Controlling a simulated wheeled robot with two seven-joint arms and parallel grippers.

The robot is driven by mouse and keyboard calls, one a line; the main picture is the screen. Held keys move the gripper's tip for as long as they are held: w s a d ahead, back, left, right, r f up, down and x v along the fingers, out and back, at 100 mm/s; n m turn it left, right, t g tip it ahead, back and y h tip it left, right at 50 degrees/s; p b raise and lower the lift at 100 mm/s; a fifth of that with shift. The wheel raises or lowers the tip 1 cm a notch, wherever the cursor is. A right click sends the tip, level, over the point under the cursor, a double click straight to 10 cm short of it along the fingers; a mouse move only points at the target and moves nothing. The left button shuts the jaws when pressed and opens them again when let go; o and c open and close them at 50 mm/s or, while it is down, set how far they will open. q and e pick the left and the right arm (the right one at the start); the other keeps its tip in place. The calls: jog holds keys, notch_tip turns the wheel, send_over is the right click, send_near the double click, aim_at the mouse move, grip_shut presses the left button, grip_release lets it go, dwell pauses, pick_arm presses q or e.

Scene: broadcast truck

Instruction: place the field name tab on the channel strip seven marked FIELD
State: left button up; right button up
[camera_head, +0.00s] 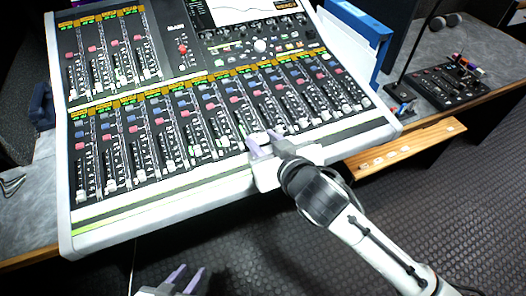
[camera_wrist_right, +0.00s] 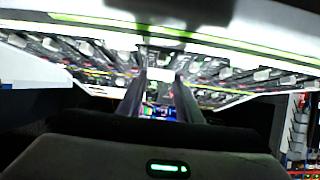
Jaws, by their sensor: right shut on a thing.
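The mixing console (camera_head: 160,208) fills the middle of the head view, with rows of channel strips under orange displays. Their lettering is too small to read, so I cannot tell which strip is marked FIELD. My right gripper (camera_head: 263,146) is over the front part of the lower fader bank, right of its middle. It is shut on a small pale piece, seemingly the name tab (camera_wrist_right: 160,73), between the fingertips in the right wrist view. The tab's face and lettering cannot be made out. My left gripper (camera_head: 186,279) is open and empty, in front of the console's front edge.
A wooden ledge (camera_head: 450,127) right of the console carries several small pale tabs (camera_head: 391,155). A small black control unit (camera_head: 445,85) sits on the right-hand desk. Raised fader caps surround the right gripper.

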jog(key=shift+f, duration=2.05)
jog(key=shift+b, duration=0.3)
jog(key=o, duration=1)
jog(key=shift+r, duration=0.15)
jog(key=v, duration=1.2)
jog(key=s+d+f+g, duration=0.1)
jog(key=s+d+f, duration=0.2)
jog(key=f, duration=0.5)
jog(key=s+d+f+m+g+h, duration=0.1)
jog(key=s+d+f, duration=0.3)
jog(key=f, duration=0.5)
jog(key=s+d+f+m+g+h, duration=0.1)
jog(key=s+d+f, duration=0.2)
jog(key=s+f, duration=0.2)
jog(key=shift+d+f+g, duration=0.2)
jog(key=shift+f+g, duration=0.1)
jog(key=shift+f, duration=1.45)
